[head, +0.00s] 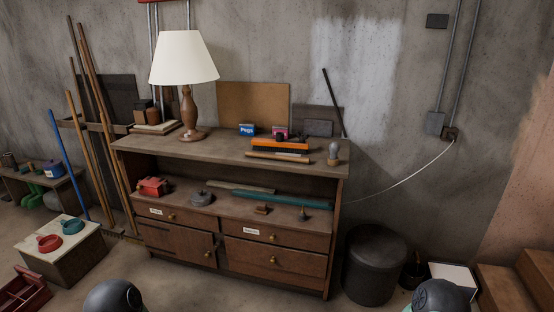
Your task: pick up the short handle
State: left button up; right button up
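No piece is plainly marked as the short handle, and I cannot tell which one it is. Several handle-like poles lean at the left, among them a blue pole (69,165) and a shorter wooden pole (88,155), beside taller wooden poles (104,115). A short wooden rod (278,158) lies on the top of the cabinet (222,151), near its front edge. A pale stick (240,186) and a longer teal bar (275,198) lie on the open shelf below. Neither of my grippers is in view; only dark rounded parts of mine show at the bottom edge.
A lamp (184,60) stands on the cabinet top, with an orange tool (280,146) and a grey knob-shaped item (334,152). A crate (62,255) and red toolbox (24,290) are at left. A dark bin (375,266) stands right of the cabinet. Bare floor lies in front.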

aim_at(297, 159)
jog(key=i+j, duration=0.25)
jog(key=i, duration=0.2)
jog(key=i+j, duration=0.25)
jog(key=i, duration=0.2)
jog(key=i+j, duration=0.25)
jog(key=i, duration=0.2)
